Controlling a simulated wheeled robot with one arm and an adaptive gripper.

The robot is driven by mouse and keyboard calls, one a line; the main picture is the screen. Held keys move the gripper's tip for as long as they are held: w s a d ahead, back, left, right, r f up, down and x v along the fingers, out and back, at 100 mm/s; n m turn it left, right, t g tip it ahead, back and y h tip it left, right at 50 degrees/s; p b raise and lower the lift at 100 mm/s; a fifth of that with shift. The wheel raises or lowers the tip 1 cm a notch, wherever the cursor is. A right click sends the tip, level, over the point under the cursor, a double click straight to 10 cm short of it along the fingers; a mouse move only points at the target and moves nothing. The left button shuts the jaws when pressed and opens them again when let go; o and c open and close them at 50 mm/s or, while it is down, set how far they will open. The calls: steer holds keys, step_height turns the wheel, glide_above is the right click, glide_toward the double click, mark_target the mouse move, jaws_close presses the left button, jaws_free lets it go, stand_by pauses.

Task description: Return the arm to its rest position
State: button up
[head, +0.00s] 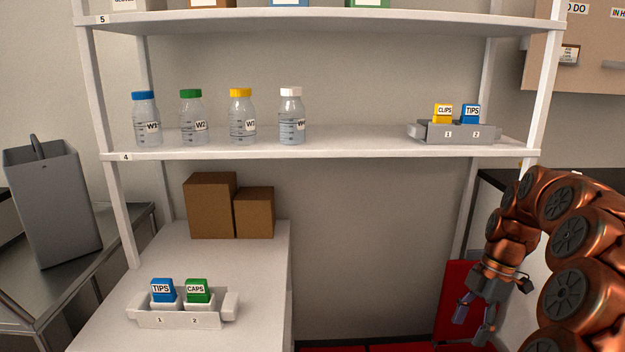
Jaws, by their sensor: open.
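My gripper (474,311) is at the lower right of the head view, at the end of my copper-coloured arm. Its fingers point down and stand apart, with nothing between them. The arm is bent in an arch, coming in from the right edge. The gripper hangs in front of a red panel (455,283), to the right of the white table (262,262) and below the shelf. It is apart from the shelf and its goods as far as I can see.
A shelf (330,149) holds several capped bottles (243,118) and a grey rack (458,132) with CLIPS and TIPS boxes. The white table bears two brown boxes (211,206) and a white rack (180,319) with TIPS and CAPS boxes. A shelf post (466,207) stands near my arm.

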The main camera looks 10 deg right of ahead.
steer(key=s+a+r+m+h+p, duration=0.1)
steer(key=s+a+r+m+p, duration=0.3)
steer(key=a+r, duration=0.4)
steer(key=s+a+r+m+h+p, duration=0.1)
steer(key=s+a+r+m+p, duration=0.1)
steer(key=s+a+r+p, duration=0.4)
steer(key=s+a+r+m+p, duration=0.4)
steer(key=s+r+m+p, duration=0.1)
steer(key=s+m+p, duration=0.1)
steer(key=s+a+r+m+h+p, duration=0.1)
steer(key=s+a+r+m+p, duration=0.3)
steer(key=s+p, duration=0.4)
step_height(320, 180, up, 2)
steer(key=shift+s+m+h, duration=0.3)
steer(key=shift+s+m, duration=0.4)
steer(key=shift+m, duration=0.2)
